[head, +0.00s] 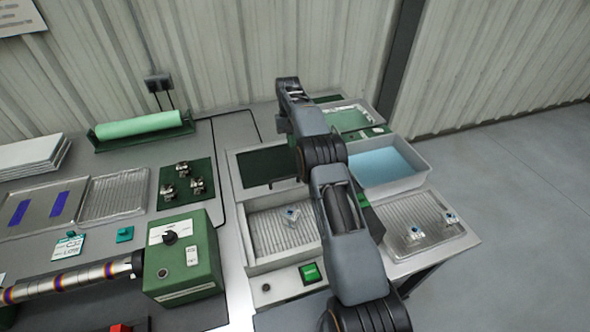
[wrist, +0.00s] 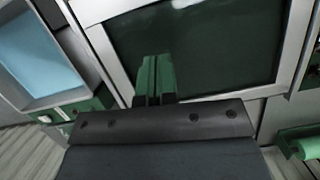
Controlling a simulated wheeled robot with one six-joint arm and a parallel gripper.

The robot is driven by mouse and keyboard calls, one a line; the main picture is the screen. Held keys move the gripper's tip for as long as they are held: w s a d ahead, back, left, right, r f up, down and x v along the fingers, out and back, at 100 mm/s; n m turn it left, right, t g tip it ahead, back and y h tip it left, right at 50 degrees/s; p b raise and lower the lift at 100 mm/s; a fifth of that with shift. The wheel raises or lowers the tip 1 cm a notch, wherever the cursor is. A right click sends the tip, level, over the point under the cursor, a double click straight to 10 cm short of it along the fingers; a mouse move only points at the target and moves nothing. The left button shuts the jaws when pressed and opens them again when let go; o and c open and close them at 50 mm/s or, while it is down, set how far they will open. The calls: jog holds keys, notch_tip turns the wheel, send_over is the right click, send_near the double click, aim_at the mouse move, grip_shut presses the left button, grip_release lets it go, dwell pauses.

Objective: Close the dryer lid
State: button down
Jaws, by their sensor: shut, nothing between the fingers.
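The dryer (head: 252,258) is a light grey box with a green button on its front. Its lid (head: 232,170), a pale frame around a dark green pane, stands open at the back of the box. A small metal part with blue on it lies on the ribbed floor inside. In the wrist view the lid's frame (wrist: 200,98) and dark pane fill the upper middle. My gripper (wrist: 154,62) has its green fingers together, empty, in front of the lid's pane and frame. I cannot tell whether they touch it. In the head view my arm hides the gripper and part of the dryer's right side.
A tray of blue liquid (head: 412,170) stands right of the dryer, with a ribbed tray (head: 440,238) holding small parts in front of it. A green control box (head: 186,262) stands to the left. A green roll (head: 138,125) lies at the back left. Open floor is at right.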

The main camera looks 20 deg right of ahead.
send_over(293, 170)
notch_tip(293, 170, down, 5)
jog(key=shift+f+p, duration=0.1)
jog(key=shift+p, duration=0.25)
jog(key=shift+s+a+f+p, duration=0.15)
jog(key=shift+s+f+p, duration=0.05)
jog(key=shift+s, duration=0.75)
jog(key=shift+s+a+f+p, duration=0.1)
jog(key=shift+s+f+p, duration=0.1)
jog(key=shift+s, duration=0.7)
jog(key=shift+s, duration=0.1)
